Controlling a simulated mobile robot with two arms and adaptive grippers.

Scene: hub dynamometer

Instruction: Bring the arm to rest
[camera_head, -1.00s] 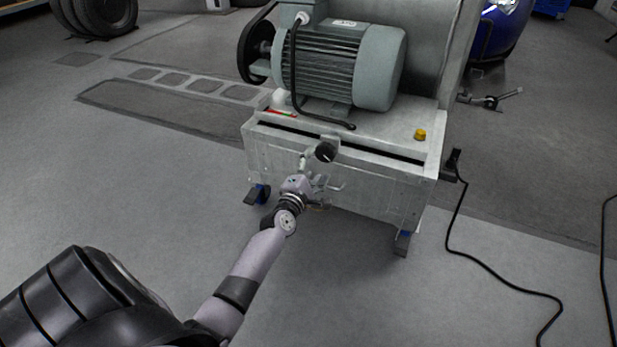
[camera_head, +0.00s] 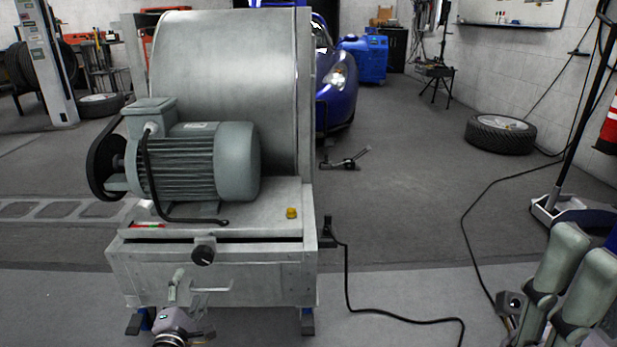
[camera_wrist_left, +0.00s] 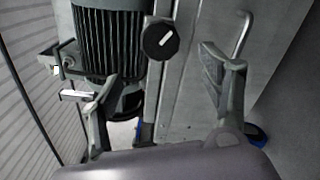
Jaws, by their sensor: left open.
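My left gripper (camera_head: 190,318) is at the bottom of the head view, low before the front panel of the dynamometer (camera_head: 270,283). In the left wrist view its two fingers (camera_wrist_left: 162,88) are spread wide, with nothing between them. A black knob with a white mark (camera_head: 203,251) sits on the panel above the gripper; it also shows in the left wrist view (camera_wrist_left: 160,40), apart from the fingers. A bar handle (camera_head: 218,289) is on the panel beside the gripper; in the left wrist view (camera_wrist_left: 243,35) it is beyond the right finger.
A grey-green motor (camera_head: 200,165) and a large drum (camera_head: 225,80) sit on the machine. A black cable (camera_head: 385,313) runs over the floor at right. A tyre (camera_head: 500,134) lies further back. A grey-green jointed object (camera_head: 565,285) fills the lower right. The middle floor is mostly clear.

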